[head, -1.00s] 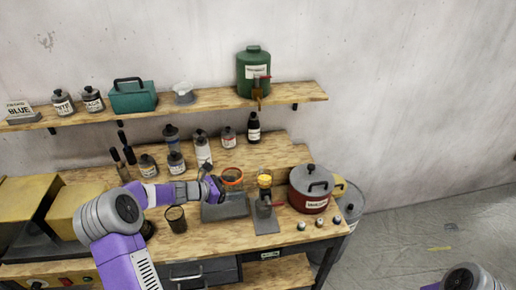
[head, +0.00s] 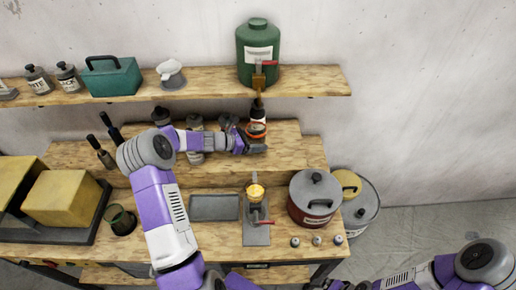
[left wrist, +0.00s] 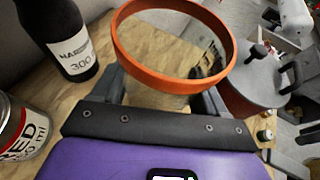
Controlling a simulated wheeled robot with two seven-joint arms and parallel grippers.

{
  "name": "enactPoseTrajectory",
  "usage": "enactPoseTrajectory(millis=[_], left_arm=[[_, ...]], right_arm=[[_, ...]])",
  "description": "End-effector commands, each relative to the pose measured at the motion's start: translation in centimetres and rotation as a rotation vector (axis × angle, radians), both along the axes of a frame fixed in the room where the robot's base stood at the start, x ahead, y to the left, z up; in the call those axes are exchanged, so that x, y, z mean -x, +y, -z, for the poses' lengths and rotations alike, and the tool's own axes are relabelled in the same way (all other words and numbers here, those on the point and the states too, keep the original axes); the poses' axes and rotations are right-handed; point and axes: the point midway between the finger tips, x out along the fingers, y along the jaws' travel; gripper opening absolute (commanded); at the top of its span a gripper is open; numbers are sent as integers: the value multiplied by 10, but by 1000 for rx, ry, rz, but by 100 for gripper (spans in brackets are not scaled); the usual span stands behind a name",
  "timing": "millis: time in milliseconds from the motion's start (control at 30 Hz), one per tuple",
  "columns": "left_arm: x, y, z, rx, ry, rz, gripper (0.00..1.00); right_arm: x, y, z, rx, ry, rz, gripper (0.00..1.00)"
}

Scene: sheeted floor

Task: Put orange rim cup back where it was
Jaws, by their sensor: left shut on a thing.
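The orange rim cup (head: 256,128) is in my left gripper (head: 254,141), above the raised back step of the bench (head: 290,150). In the left wrist view the cup's orange rim (left wrist: 150,76) is wide open toward the camera, and the fingers of my left gripper (left wrist: 160,92) are on either side of its clear body. A dark bottle with a white label (head: 258,111) stands just behind the cup in the head view; it also shows in the left wrist view (left wrist: 72,40). I cannot tell whether the cup's base touches the step. My right gripper is not visible.
A red-labelled can (left wrist: 18,128) stands close to the left gripper. Bottles stand left on the step, partly behind my arm. The grey tray (head: 215,207) is empty.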

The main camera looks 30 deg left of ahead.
Motion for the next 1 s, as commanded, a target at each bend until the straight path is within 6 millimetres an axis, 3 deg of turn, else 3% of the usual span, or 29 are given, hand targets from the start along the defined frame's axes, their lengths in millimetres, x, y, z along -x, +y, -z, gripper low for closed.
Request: enactPoseTrajectory(millis=[433,833,867,1000], left_arm=[[0,0,50,2,1,0,42],[0,0,57,0,-1,0,42],[0,0,58,-1,-1,0,75],[0,0,56,-1,-1,0,97]], right_arm=[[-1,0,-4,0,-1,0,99],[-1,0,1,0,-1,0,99],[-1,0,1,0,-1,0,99],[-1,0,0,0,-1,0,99]])
